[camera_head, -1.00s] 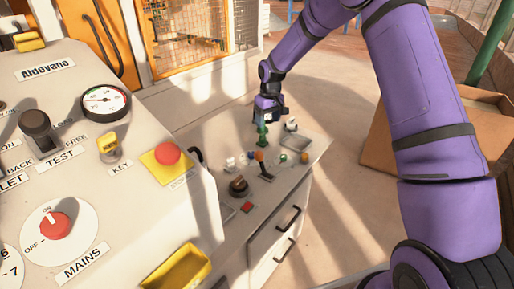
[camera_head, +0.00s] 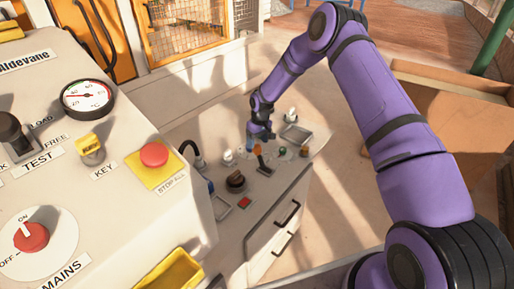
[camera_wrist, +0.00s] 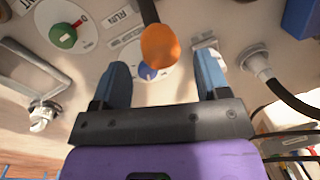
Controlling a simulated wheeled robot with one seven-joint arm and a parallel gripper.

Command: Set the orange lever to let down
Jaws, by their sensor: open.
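The orange lever has a round orange knob (camera_wrist: 160,46) on a dark stem. In the wrist view the knob sits between and just beyond the two blue fingers of my gripper (camera_wrist: 168,88). The fingers are apart, and I cannot tell whether either touches the knob. In the head view the orange knob (camera_head: 257,149) shows small on the low bench, right beside my gripper (camera_head: 259,137). The lever's position labels are not readable; a label near the stem in the wrist view is partly cut off.
A green knob (camera_wrist: 63,36) and a metal handle (camera_wrist: 40,80) lie left of the lever. A cable plug (camera_wrist: 258,62) is at right. In the head view a black knob (camera_head: 236,181) and red button (camera_head: 244,203) stand nearby. The tall console holds a red stop button (camera_head: 154,154).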

